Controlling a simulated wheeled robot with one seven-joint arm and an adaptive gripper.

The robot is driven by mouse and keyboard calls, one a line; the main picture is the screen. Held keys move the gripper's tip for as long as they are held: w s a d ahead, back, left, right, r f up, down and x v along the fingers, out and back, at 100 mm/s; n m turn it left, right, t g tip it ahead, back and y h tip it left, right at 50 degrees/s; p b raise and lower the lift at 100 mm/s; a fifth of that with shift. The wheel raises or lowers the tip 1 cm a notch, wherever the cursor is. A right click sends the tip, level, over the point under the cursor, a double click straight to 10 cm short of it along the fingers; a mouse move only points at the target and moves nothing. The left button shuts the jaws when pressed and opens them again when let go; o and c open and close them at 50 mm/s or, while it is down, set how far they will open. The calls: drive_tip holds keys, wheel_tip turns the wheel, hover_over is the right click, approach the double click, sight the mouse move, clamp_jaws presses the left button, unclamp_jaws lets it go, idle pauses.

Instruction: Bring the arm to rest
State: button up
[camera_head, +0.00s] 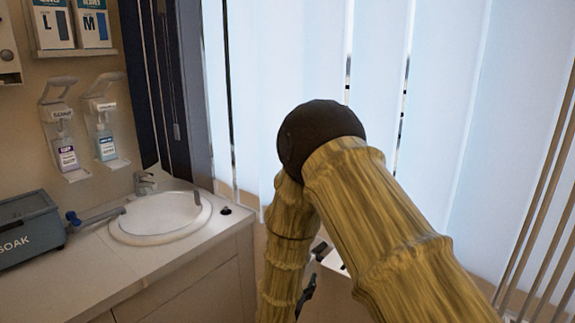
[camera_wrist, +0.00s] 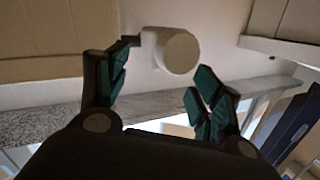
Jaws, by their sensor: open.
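My arm (camera_head: 375,215) stands in front of the blinds in the head view, with a bamboo-like yellow surface and a dark elbow joint (camera_head: 318,135) at the top. Its forearm hangs down from the elbow, beside the counter's right end. Dark parts low beside the forearm may belong to my gripper, but they are mostly hidden. In the wrist view my gripper (camera_wrist: 163,62) is open, with green pads on two dark fingers and nothing held between them. A white round fitting (camera_wrist: 175,50) on the pale wall shows beyond the fingertips; I cannot tell its distance.
A counter (camera_head: 95,265) with a sink (camera_head: 160,218) and a blue-grey SOAK box (camera_head: 28,230) stands at left. Two dispenser bottles (camera_head: 66,153) (camera_head: 105,140) hang above it. Vertical blinds (camera_head: 270,70) fill the back. A grey ledge (camera_wrist: 150,105) crosses the wrist view.

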drive_tip(key=s+d+f+n+g+y+p, duration=0.2)
drive_tip(key=s+d+f+g+p, duration=0.3)
drive_tip(key=s, duration=0.4)
drive_tip(key=s+d+f+n+g+y+p, duration=0.2)
drive_tip(key=s+d+f+g+p, duration=0.15)
drive_tip(key=s+d+f, duration=0.45)
drive_tip(key=s+d+g+p, duration=0.2)
drive_tip(key=s, duration=0.8)
drive_tip(key=s+d+n+g+p, duration=0.1)
drive_tip(key=s+d+g+p, duration=0.2)
drive_tip(key=s, duration=0.7)
drive_tip(key=s+d+g+y+p, duration=0.1)
drive_tip(key=s+d+g+p, duration=0.1)
drive_tip(key=s, duration=0.9)
drive_tip(key=shift+d+r+g, duration=0.15)
drive_tip(key=shift+d+g, duration=0.15)
drive_tip(key=shift+g, duration=0.05)
